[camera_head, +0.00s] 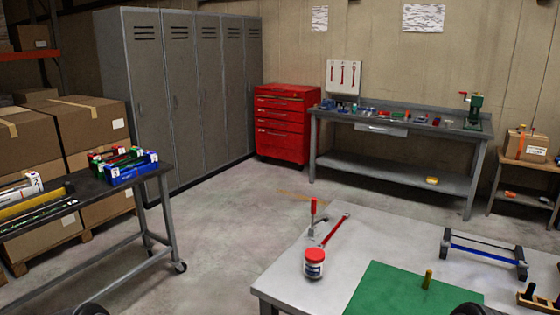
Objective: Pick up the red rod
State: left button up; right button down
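A thin red rod (335,230) lies slanted on the light grey table at the front right. Its upper end is near the table's far edge, and its lower end reaches toward a white jar with a red lid (314,263). A toggle clamp with an upright red handle (313,212) stands just left of the rod; I cannot tell if they touch. Dark rounded parts, likely of my own arms, show at the bottom edge on both sides. No gripper fingers are visible, and nothing of mine is at the rod.
The grey table (285,285) also bears a green mat (395,290) with a yellow-brown peg (427,279) and a black-and-blue frame (485,250). A dark cart (105,190) with blue, green and red bins stands left. Open floor lies between cart and table.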

aim_at(345, 215)
jog(key=u, duration=1.05)
jog(key=i+j+u, duration=0.1)
jog(key=i+u, duration=0.15)
jog(key=i, duration=0.75)
jog(key=i+u, duration=0.3)
jog(key=i, duration=0.65)
jog(key=i+l+z, duration=0.15)
jog(key=i+z, duration=0.65)
jog(key=i+j+z, duration=0.15)
jog(key=i+z, duration=0.3)
jog(key=i+l+z, duration=0.1)
jog(key=i+z, duration=0.25)
jog(key=i, duration=0.3)
jog(key=i+z, duration=0.3)
jog(key=i, duration=0.8)
jog(key=z, duration=2.25)
